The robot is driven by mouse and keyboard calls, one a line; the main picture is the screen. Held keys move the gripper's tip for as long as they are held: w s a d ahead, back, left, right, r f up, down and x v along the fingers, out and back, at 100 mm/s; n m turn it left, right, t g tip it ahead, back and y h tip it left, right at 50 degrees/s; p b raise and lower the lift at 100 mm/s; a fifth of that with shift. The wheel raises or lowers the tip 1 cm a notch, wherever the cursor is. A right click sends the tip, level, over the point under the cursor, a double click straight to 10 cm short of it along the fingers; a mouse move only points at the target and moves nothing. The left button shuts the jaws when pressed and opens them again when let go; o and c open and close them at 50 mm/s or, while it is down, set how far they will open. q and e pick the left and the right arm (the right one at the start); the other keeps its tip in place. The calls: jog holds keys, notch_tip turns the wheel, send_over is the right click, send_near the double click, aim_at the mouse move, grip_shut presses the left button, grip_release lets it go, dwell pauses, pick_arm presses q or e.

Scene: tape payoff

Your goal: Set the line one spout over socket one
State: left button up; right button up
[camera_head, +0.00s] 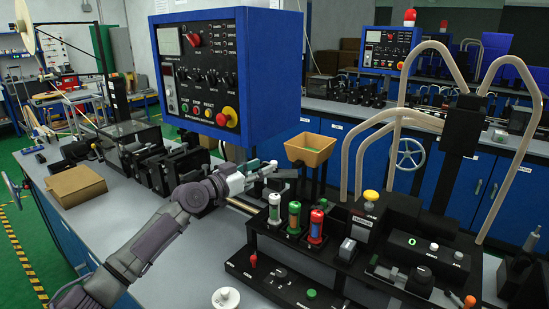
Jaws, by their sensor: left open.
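My left arm reaches in from the lower left, and its left gripper (284,172) is open just below and left of a tan funnel-like hopper (310,149). I cannot tell whether the gripper touches anything there. Beige curved tubes (402,120) rise and bend over the bench from a black upright (460,140). I cannot tell which part is the line one spout. A black station (345,262) holds three capped cylinders, white (274,209), green (294,217) and red (316,226). No label for socket one is readable. My right gripper is not in view.
A blue control box (245,75) hangs above the arm. Black units (160,165) and an open cardboard box (76,187) stand on the grey bench at left. A white round knob (226,298) is at the front. Bare bench (105,235) lies left of my arm.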

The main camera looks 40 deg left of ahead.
aim_at(274, 162)
pick_arm(q)
jog(key=w, duration=0.2)
jog(key=w+p, duration=0.1)
jog(key=w, duration=0.1)
jog(key=shift+w+d+r, duration=0.1)
jog(key=shift+r, duration=0.1)
jog(key=shift+w, duration=0.35)
jog(key=shift+w+d+f, duration=0.1)
jog(key=shift+w+f, duration=0.05)
jog(key=shift+w, duration=0.35)
grip_shut()
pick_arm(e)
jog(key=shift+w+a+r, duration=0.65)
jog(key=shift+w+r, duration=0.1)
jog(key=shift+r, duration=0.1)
